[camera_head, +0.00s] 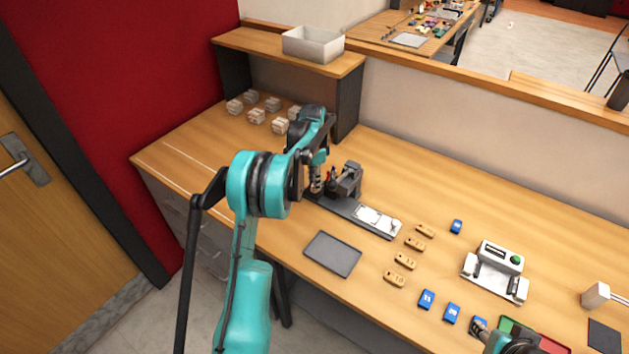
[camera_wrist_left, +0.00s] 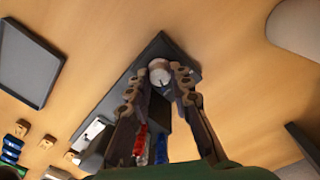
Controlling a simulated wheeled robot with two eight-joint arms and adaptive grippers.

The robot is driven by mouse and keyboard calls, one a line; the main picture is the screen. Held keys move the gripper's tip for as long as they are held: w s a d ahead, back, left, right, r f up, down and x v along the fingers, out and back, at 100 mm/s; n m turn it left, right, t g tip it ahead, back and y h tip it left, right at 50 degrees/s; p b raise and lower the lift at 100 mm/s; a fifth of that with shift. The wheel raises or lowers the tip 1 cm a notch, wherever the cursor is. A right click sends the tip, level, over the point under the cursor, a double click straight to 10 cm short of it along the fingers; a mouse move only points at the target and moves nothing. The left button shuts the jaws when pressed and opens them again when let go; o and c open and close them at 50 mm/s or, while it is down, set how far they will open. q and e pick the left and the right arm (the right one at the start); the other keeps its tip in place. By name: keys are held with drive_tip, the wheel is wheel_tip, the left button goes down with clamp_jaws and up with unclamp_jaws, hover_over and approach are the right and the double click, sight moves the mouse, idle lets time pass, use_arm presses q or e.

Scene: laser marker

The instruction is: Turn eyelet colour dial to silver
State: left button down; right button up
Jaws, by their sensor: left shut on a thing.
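The dark eyelet machine (camera_head: 347,180) stands on a long dark base plate (camera_head: 345,207) on the desk, beyond my left gripper. My left gripper (camera_head: 317,189) points down at the plate's left end. In the left wrist view, a round, pale grey dial (camera_wrist_left: 160,72) sits on the dark base, between the tips of my left gripper (camera_wrist_left: 158,82), which is shut on it. A mark on its top is too small to read. Red and blue parts (camera_wrist_left: 141,138) show behind the fingers. My right gripper (camera_head: 480,326) is partly in view at the bottom right, by a blue block; its jaws are unclear.
A dark tray (camera_head: 332,254) lies in front of the machine. Several numbered wooden tags (camera_head: 404,261) and blue blocks (camera_head: 427,299) lie to the right, near a white device (camera_head: 496,268) with a green button. Pale blocks (camera_head: 257,116) stand back left, below a shelf (camera_head: 263,45).

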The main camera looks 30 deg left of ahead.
use_arm(q)
drive_tip(key=n, duration=0.5)
drive_tip(key=shift+p, duration=0.3)
idle(0.4)
drive_tip(key=c, duration=1.3)
unclamp_jaws()
drive_tip(key=shift+c, duration=0.2)
drive_tip(key=shift+r, duration=0.1)
wheel_tip(320, 180, up, 12)
drive_tip(key=shift+a, duration=0.3)
